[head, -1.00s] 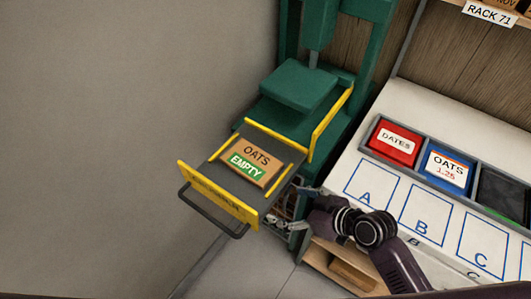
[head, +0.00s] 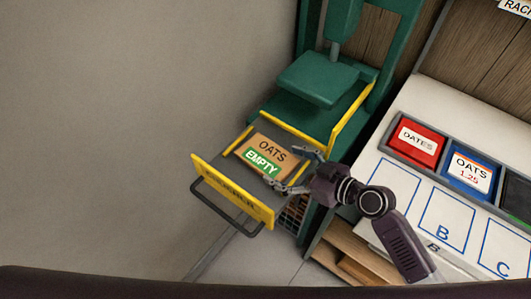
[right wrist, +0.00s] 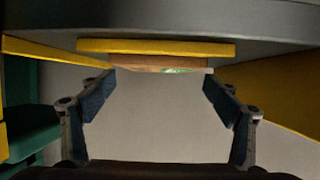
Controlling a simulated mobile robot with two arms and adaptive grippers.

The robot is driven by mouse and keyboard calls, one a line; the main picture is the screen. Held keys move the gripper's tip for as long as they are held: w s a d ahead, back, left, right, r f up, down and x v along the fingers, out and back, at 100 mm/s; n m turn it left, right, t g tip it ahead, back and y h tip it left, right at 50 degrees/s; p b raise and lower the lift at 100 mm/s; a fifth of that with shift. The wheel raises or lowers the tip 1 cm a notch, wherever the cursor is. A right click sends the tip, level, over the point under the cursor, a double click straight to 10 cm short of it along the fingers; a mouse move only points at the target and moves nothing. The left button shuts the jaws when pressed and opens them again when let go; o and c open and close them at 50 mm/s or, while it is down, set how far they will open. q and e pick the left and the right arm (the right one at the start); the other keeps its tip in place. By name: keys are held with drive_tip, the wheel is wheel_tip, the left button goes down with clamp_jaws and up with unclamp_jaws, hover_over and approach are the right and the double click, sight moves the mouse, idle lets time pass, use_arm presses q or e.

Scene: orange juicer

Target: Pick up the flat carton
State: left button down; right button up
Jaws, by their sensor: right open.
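The flat carton (head: 270,148) is brown, marked OATS with a green EMPTY label. It lies flat in the dark, yellow-edged drawer tray (head: 200,178) pulled out of the green press. In the right wrist view the carton's edge (right wrist: 135,63) shows as a thin brown strip beyond a yellow rail (right wrist: 155,47). My right gripper (head: 291,168) is open, at the carton's right side and above the tray's right part. My left gripper is not in view.
The green press (head: 318,78) stands behind the tray. A yellow guard rail (head: 353,112) rises at its right. On the right, a white counter (head: 395,165) has lettered outlines and bins of red and blue cartons. A plain wall fills the left.

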sight(271, 158)
drive_tip(key=shift+w+a+p, duration=0.45)
drive_tip(key=shift+w+a, duration=0.1)
drive_tip(key=p+x, duration=0.1)
drive_tip(key=x, duration=0.2)
drive_tip(key=shift+w+f, duration=0.1)
drive_tip(key=shift+f, duration=0.1)
drive_tip(key=shift+w+a+f, duration=0.2)
drive_tip(key=shift+a, duration=0.05)
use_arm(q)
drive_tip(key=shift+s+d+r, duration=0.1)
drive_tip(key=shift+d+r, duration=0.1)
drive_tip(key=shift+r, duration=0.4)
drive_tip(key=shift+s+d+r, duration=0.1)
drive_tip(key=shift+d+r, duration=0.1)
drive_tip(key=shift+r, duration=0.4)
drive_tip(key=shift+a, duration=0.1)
use_arm(e)
drive_tip(key=shift+d, duration=0.1)
drive_tip(key=c, duration=1.3)
